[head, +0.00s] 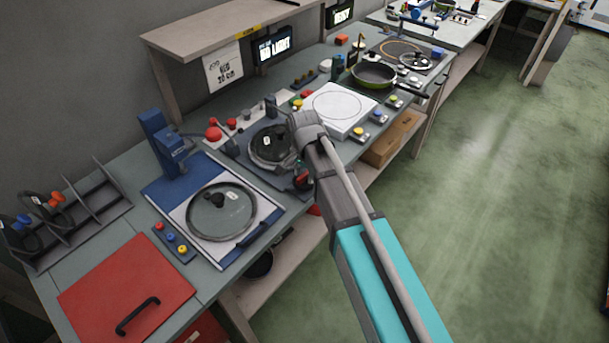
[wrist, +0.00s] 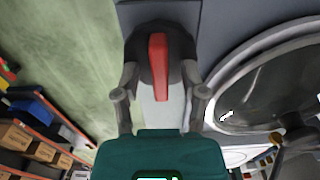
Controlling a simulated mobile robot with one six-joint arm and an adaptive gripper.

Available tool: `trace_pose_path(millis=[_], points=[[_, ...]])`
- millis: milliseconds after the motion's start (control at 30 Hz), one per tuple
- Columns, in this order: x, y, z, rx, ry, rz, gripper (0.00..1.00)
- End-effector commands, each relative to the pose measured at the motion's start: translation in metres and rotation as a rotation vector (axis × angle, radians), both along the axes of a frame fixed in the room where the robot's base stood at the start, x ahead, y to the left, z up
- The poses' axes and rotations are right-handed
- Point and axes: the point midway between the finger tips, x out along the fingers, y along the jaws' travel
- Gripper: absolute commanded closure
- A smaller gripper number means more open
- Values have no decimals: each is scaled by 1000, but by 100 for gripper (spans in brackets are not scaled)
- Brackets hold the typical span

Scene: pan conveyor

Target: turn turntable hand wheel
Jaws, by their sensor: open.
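The hand wheel is a dark round knob with a red bar across it (wrist: 158,62), at the top middle of the wrist view. It also shows in the head view as a small dark and red part (head: 303,180) at the front edge of the turntable station. My gripper (wrist: 160,80) is open, with one finger on each side of the knob. I cannot tell whether the fingers touch it. In the head view my arm hides most of the gripper. The turntable (head: 270,146) carries a round glass lid, which also shows at the right of the wrist view (wrist: 275,85).
A blue fixture with another glass lid (head: 222,211) stands to the left, beside a red panel (head: 125,290) with a black handle. A white plate station (head: 338,108) and a green pan (head: 373,75) are farther along the bench. The green floor (head: 500,200) on the right is clear.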

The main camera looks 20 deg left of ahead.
Motion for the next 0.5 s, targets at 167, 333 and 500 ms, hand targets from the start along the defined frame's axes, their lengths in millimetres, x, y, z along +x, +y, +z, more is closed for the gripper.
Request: trace_pose_path(millis=[167,333,500], points=[[0,0,0,0,0,0,48],[0,0,0,0,0,0,79],[0,0,0,0,0,0,100]])
